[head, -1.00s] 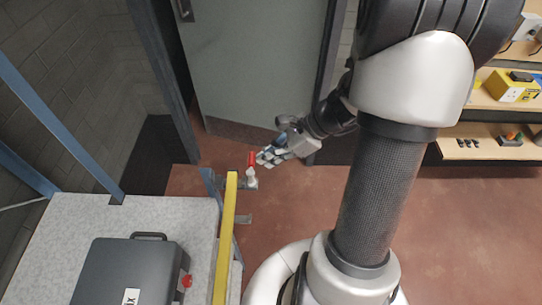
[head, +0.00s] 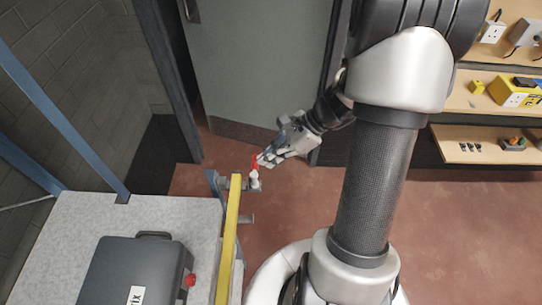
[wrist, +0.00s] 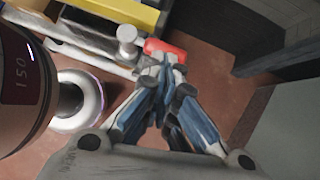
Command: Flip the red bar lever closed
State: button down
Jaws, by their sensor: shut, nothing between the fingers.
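The red bar lever (head: 255,161) sits on a small white valve body (head: 255,180) at the end of a grey bracket, just right of the yellow bar. In the head view it stands up from the valve, slightly tilted. In the wrist view the red lever (wrist: 166,49) lies just beyond my fingertips, next to the pale round fitting. My gripper (head: 264,160) is shut with nothing between its fingers, its tips at the lever's right side. It also shows in the wrist view (wrist: 163,66), its tips overlapping the lever's lower edge; whether they touch it I cannot tell.
A yellow bar (head: 230,240) runs along the edge of the speckled grey worktop (head: 70,225). A dark case (head: 135,270) with a red knob lies on it. A grey door (head: 260,60) stands behind. Shelves (head: 490,145) with devices are at the right. The floor between is clear.

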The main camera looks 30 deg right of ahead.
aim_at(254, 155)
jog(key=shift+w, duration=0.15)
jog(key=shift+w+a+n+g+p, duration=0.5)
jog(key=shift+n+g+p, duration=0.5)
jog(key=shift+n, duration=0.35)
jog(key=shift+w+a+n+g+p, duration=0.5)
jog(key=shift+n+g+p, duration=0.45)
jog(key=shift+n, duration=0.45)
jog(key=shift+w+a+n+g+p, duration=0.4)
jog(key=shift+w+n+g+p, duration=0.2)
jog(key=shift+n+g+p, duration=0.6)
jog(key=shift+w+a+n+g+h+p, duration=0.25)
jog(key=shift+a+n+g, duration=0.35)
jog(key=shift+n, duration=0.6)
jog(key=shift+w+a+n+g+h+p, duration=0.15)
jog(key=shift+a+n+g+h+p, duration=0.3)
jog(key=shift+n, duration=0.7)
jog(key=shift+a+n+g+h, duration=0.4)
jog(key=shift+a+n+g, duration=0.35)
jog(key=shift+n, duration=0.45)
jog(key=shift+a+n+g+h+p, duration=0.25)
jog(key=shift+a+n+h+p, duration=0.2)
jog(key=shift+n, duration=0.35)
